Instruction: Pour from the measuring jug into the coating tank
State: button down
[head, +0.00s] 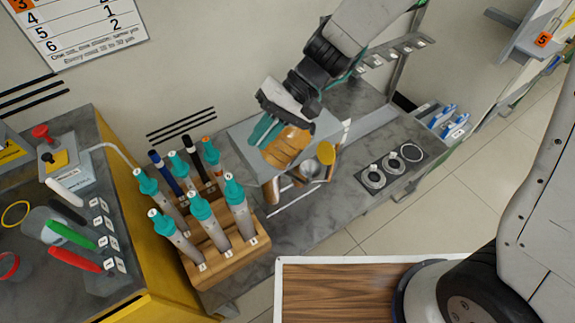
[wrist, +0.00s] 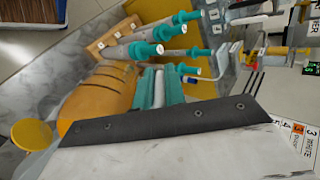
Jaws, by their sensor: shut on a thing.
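My gripper (head: 268,131) has teal fingers and is shut on an amber, ribbed vessel, which I take to be the measuring jug (head: 288,146). The jug looks tilted and is held over the grey bench. In the wrist view the jug (wrist: 100,93) lies just left of the teal fingers (wrist: 161,88). Its mouth and any stream are not clear. A grey box (head: 242,138), possibly the coating tank, stands behind and below the gripper, partly hidden by it. A yellow disc (head: 326,153) and shiny metal parts (head: 312,169) are just right of the jug.
A wooden rack (head: 225,252) with several teal-capped rods stands close at left of the jug. A yellow-edged bench (head: 136,302) with markers is further left. Round fittings (head: 373,176) sit on the grey bench at right. A wood-topped surface (head: 335,297) is in front.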

jog(key=shift+w+d+r+g+y, duration=0.25)
jog(key=shift+d+r+g+y, duration=0.25)
jog(key=shift+r+y, duration=0.25)
dwell(1.4)
jog(key=shift+r, duration=0.1)
jog(key=shift+w+d+r+g+y, duration=0.25)
jog(key=shift+d+r+g+y, duration=0.1)
jog(key=shift+y, duration=0.3)
dwell(0.8)
jog(key=shift+d+r, duration=0.1)
jog(key=shift+w+d, duration=0.15)
dwell(0.5)
jog(key=shift+d+r+g+y, duration=0.15)
jog(key=shift+g+y, duration=0.1)
jog(key=shift+y, duration=0.15)
jog(key=shift+w, duration=0.1)
jog(key=shift+w+d+r+y, duration=0.1)
jog(key=shift+d+r+y, duration=0.1)
jog(key=shift+y, duration=0.1)
